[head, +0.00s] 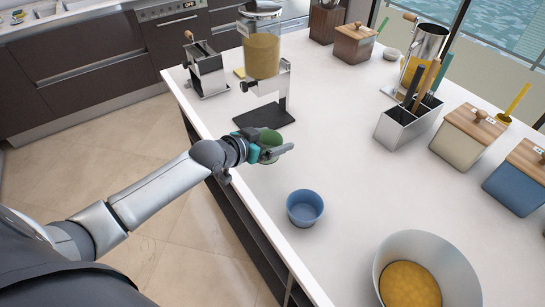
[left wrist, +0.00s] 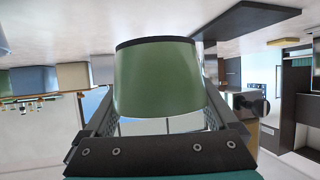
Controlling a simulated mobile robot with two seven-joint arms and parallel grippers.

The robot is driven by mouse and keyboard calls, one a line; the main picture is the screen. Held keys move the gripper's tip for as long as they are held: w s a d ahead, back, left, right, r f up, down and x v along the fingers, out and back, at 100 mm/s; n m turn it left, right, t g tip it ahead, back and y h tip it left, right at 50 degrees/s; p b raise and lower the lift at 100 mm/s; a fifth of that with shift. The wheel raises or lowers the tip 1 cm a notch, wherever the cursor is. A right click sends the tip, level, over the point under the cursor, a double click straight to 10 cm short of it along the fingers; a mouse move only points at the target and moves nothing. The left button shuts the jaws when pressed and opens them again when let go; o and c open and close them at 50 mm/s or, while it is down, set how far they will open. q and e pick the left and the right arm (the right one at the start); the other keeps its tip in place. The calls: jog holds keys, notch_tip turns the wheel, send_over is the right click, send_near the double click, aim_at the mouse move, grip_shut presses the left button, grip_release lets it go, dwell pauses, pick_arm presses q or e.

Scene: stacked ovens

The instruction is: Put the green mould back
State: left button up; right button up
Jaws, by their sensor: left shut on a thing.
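The green mould (head: 270,139) is in my left gripper (head: 274,153) near the counter's left edge, in front of the dispenser stand. In the left wrist view the green mould (left wrist: 156,80) fills the space between the two fingers, with a dark edge at the end towards the counter. The fingers are shut on its sides. I cannot tell whether it touches the counter. A similar blue mould (head: 305,208) stands on the counter nearer to me, apart from the gripper. My right gripper is not in view.
A dispenser with a yellow-filled jar (head: 262,55) stands on a dark base (head: 264,117) just behind the gripper. A white bowl (head: 425,262) with yellow contents is at front right. A metal utensil holder (head: 408,124) and lidded boxes (head: 465,140) line the right. The counter's middle (head: 350,165) is clear.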

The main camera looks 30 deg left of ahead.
pick_arm(q)
jog(key=shift+f+b, duration=0.65)
jog(key=shift+f, duration=2.2)
jog(key=shift+f, duration=0.1)
jog(key=o, duration=1.2)
jog(key=shift+r, duration=0.2)
jog(key=p+v, duration=0.3)
jog(key=v, duration=0.9)
